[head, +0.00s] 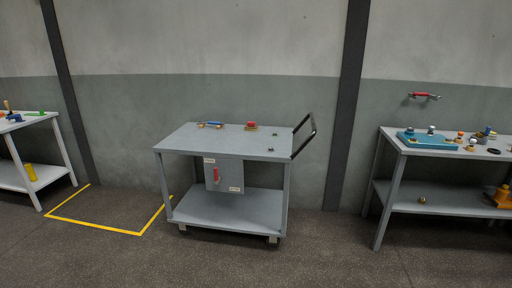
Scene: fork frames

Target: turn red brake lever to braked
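A small red brake lever (216,174) sits on a grey panel (229,177) on the front side of the grey cart (226,210). The lever stands roughly upright, near the panel's left part. A small white label (209,160) is above the lever, and another label (235,189) is at the panel's lower right. The lettering is too small to read, so I cannot tell which position the lever is in. My gripper is not in view.
The cart has a black push handle (308,135) at its right and small items on top. A yellow floor line (97,226) lies at left. Workbenches stand left (48,121) and right (388,218). The floor before the cart is clear. A red handle (424,95) is on the wall.

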